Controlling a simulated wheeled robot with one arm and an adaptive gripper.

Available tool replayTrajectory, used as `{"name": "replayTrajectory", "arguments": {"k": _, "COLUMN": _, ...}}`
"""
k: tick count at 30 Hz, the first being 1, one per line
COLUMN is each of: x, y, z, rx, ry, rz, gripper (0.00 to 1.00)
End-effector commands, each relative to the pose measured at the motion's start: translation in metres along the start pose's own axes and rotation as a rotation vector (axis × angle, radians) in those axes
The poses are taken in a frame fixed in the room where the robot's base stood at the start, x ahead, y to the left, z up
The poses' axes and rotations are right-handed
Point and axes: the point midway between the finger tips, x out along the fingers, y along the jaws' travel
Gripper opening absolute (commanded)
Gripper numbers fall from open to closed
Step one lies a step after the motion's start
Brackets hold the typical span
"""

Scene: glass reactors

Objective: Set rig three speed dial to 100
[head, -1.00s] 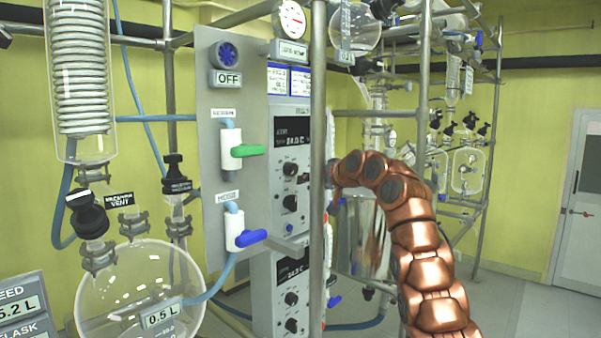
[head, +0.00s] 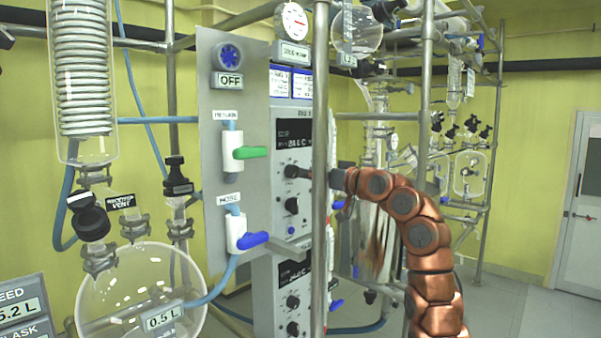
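A control box (head: 308,222), whose top label seems to read RIG 3, has a dark display (head: 294,143) with white digits too small to read surely. Below it are an upper black dial (head: 291,171) and a lower black dial (head: 291,205). I cannot read which is the speed dial. My copper arm comes in from the right and passes behind a metal post. My gripper (head: 308,174) is at the upper dial, its tips touching it or very close. The post hides part of the gripper, and its fingers are too small to tell open from shut.
The upright metal post (head: 320,90) stands just in front of the gripper. A grey panel with a green valve handle (head: 251,153) and a blue one (head: 252,240) is to the left. A second control box (head: 262,300) sits below. Glass flasks stand at left.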

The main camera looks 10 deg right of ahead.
Motion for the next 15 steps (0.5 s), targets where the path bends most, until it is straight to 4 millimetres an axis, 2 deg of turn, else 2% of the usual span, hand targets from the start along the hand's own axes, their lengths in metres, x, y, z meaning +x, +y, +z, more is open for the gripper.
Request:
{"name": "replayTrajectory", "arguments": {"k": 9, "x": 0.037, "y": 0.0, "z": 0.0, "rx": 0.002, "ry": -0.005, "rz": 0.001, "gripper": 0.66}}
{"name": "replayTrajectory", "arguments": {"k": 15, "x": 0.052, "y": 0.001, "z": -0.001, "rx": 0.003, "ry": -0.001, "rz": 0.001, "gripper": 0.66}}
